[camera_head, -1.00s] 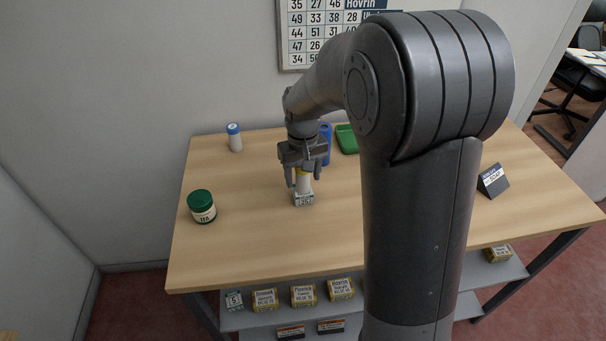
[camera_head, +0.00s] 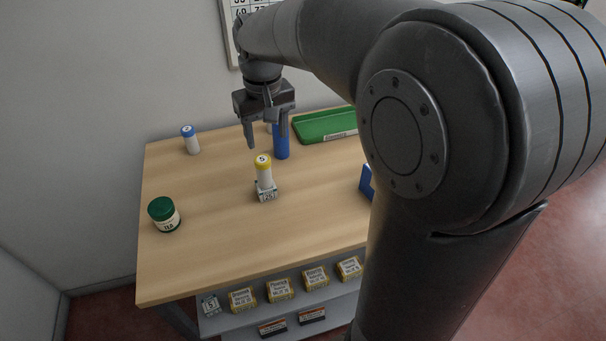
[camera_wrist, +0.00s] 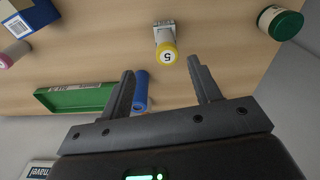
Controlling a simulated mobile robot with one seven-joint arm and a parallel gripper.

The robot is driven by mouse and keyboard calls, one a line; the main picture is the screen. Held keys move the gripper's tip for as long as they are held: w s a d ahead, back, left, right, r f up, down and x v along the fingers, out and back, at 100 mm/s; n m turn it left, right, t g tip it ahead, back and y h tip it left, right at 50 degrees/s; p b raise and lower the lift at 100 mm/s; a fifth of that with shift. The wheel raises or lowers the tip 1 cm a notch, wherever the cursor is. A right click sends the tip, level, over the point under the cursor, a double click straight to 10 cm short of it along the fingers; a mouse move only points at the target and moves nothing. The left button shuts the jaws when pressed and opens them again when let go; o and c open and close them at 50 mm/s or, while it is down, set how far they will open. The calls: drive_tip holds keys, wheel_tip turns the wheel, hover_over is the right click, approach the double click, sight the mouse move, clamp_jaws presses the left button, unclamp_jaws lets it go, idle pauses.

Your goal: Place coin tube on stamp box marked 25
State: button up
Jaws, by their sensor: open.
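The coin tube (camera_head: 264,172) is white with a yellow cap marked 5. It stands upright on a small pale stamp box (camera_head: 267,195) on the table; the printing on the box is too small to read surely. In the wrist view the yellow cap (camera_wrist: 167,51) faces me, with part of the box (camera_wrist: 163,27) showing past it. My gripper (camera_head: 267,141) is open and empty, above and behind the tube, clear of it. Its two fingers point down with a gap between them.
A green-lidded jar (camera_head: 164,215) and a blue-capped tube (camera_head: 190,140) stand on the left. A blue cylinder (camera_head: 281,145) stands behind the coin tube, near a green tray (camera_head: 322,125). Several boxes lie on the shelf (camera_head: 228,321) below. The table's front left is clear.

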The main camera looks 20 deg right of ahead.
drive_tip(key=s+d+m+t, duration=0.1)
drive_tip(key=s+d+t, duration=0.1)
drive_tip(key=s, duration=0.8)
drive_tip(key=s+d+m+t, duration=0.1)
drive_tip(key=s+d+t, duration=0.1)
drive_tip(key=s, duration=0.8)
drive_tip(key=shift+d+r+t, duration=0.25)
drive_tip(key=shift+d+t, duration=0.15)
